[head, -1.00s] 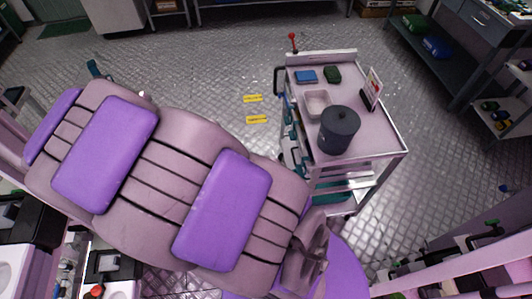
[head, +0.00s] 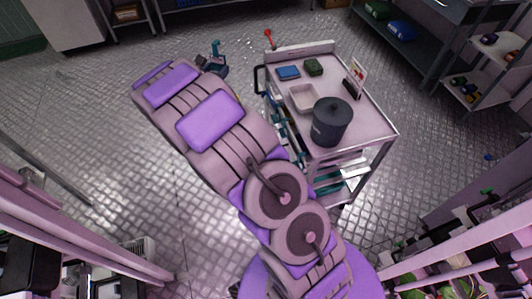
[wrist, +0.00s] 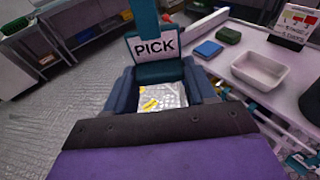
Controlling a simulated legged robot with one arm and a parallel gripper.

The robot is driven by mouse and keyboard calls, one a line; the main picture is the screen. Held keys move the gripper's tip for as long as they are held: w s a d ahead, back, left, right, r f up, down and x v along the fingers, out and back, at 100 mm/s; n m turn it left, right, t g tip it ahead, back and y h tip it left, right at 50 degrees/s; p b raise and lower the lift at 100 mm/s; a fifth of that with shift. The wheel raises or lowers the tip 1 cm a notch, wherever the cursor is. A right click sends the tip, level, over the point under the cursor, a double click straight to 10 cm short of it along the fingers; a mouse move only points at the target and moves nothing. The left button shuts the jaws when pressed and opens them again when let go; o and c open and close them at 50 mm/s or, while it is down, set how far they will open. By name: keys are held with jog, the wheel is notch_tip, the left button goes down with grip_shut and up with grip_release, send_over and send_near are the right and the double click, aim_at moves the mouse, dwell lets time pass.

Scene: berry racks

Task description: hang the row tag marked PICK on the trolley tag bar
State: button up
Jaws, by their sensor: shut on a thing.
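The white tag marked PICK (wrist: 155,44) stands upright in the wrist view, its lettering facing the camera. A teal strip crosses its top edge. My gripper (wrist: 163,80) is shut on the tag's dark teal lower part. In the head view my gripper (head: 215,62) is at the far end of my arm, left of the trolley (head: 368,118) and apart from it. The tag's face cannot be read there. A dark looped handle (head: 258,80) sticks out from the trolley's left end. I cannot tell which part is the tag bar.
On the trolley top are a dark lidded pot (head: 331,122), a white tray (head: 303,98), a blue block (head: 288,73), a green block (head: 314,67) and a small sign (head: 356,78). A red-tipped post (head: 268,36) rises at its back corner. Shelves (head: 420,45) stand right.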

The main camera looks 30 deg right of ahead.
jog(key=s+d+f+m+g+h, duration=0.1)
jog(key=s+d+f+m+g, duration=0.35)
jog(key=f, duration=0.65)
jog(key=s+d+f+m+g+h+b, duration=0.1)
jog(key=s+f+m+g+h, duration=0.15)
jog(key=s+f+g, duration=0.6)
jog(key=s+d+f+m+g, duration=0.1)
jog(key=s+d+f+m, duration=0.25)
jog(key=f, duration=0.95)
jog(key=x, duration=0.9)
jog(key=shift+s, duration=0.35)
jog(key=shift+m, duration=0.25)
jog(key=o, duration=1.1)
jog(key=shift+a, duration=0.1)
